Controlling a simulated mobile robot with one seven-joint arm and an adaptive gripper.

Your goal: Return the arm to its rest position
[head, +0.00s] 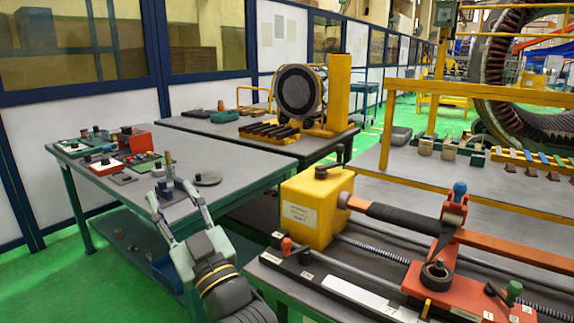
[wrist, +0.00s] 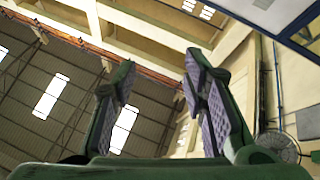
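My gripper (head: 169,194) is at the lower left of the head view, in front of the near edge of the grey-topped table (head: 225,160). Its two fingers point up and stand wide apart. In the wrist view my gripper (wrist: 160,95) shows both padded fingers spread, with nothing between them. The wrist camera looks up at the roof beams and skylights. My arm comes up from the bottom of the head view. Small parts on the table appear behind the fingers, and I see none of them held.
A yellow block (head: 318,205) and an orange-red clamp fixture (head: 445,285) stand on the bench at the right, close to my arm. A red box (head: 135,139) and several small parts sit on the table's left. Green floor (head: 95,290) is open at lower left.

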